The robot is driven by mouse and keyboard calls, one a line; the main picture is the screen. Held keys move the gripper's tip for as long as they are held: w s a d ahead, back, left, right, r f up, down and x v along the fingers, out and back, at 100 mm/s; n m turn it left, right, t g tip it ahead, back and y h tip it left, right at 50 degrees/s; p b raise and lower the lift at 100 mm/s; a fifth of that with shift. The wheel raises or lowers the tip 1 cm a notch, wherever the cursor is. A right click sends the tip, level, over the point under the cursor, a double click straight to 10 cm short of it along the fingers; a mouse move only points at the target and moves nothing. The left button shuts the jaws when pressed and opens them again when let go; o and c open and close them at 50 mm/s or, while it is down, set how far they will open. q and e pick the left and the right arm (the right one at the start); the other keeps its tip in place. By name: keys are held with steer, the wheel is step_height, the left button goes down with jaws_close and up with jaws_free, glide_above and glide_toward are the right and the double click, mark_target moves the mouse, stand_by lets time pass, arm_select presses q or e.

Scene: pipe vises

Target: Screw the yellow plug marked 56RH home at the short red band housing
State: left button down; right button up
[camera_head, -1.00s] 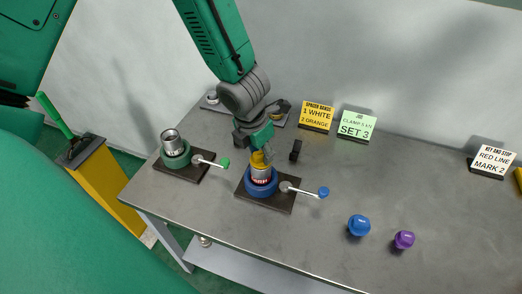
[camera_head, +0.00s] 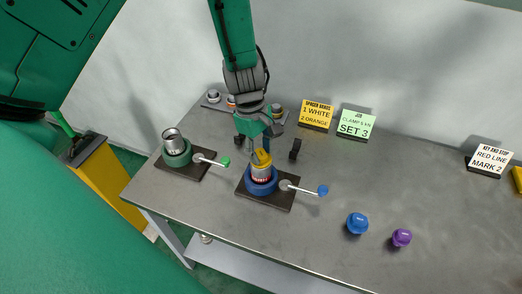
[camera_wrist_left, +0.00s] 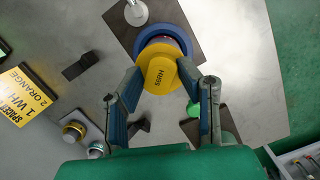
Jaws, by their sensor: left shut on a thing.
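The yellow plug (camera_head: 263,156) sits at the top of the silver red-banded housing (camera_head: 261,174). Its marking 56RH reads turned in the left wrist view (camera_wrist_left: 160,72). The housing stands upright in a blue vise ring (camera_head: 262,188) on a dark base, with a blue-knobbed lever (camera_head: 305,189) to its right. My left gripper (camera_head: 261,154) comes from above and is shut on the yellow plug, one finger on each side in the wrist view. How deep the plug sits is hidden. My right gripper is not in view.
Another silver housing (camera_head: 172,138) stands in a green vise (camera_head: 176,154) at the left. A blue plug (camera_head: 357,223) and a purple plug (camera_head: 401,237) lie at the right. Signs (camera_head: 317,114) stand at the back, near a tray of rings (camera_head: 214,99). The table's right middle is clear.

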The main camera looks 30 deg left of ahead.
arm_select(q)
steer(key=m+g, duration=0.1)
steer(key=m, duration=0.5)
steer(key=shift+f+y, duration=0.15)
steer(key=shift+y, duration=0.15)
steer(key=m+g, duration=0.1)
steer(key=m, duration=0.4)
steer(key=shift+d+y, duration=0.1)
steer(key=shift+y, duration=0.3)
steer(key=c, duration=1.2)
jaws_free()
steer(key=shift+s, duration=0.1)
steer(key=shift+s+p+v, duration=0.1)
steer(key=shift+p+v, duration=0.3)
steer(key=shift+v, duration=0.25)
steer(key=shift+s+p+v, duration=0.15)
steer(key=shift+p+v, duration=0.25)
steer(key=shift+v, duration=0.2)
steer(key=shift+w, duration=0.1)
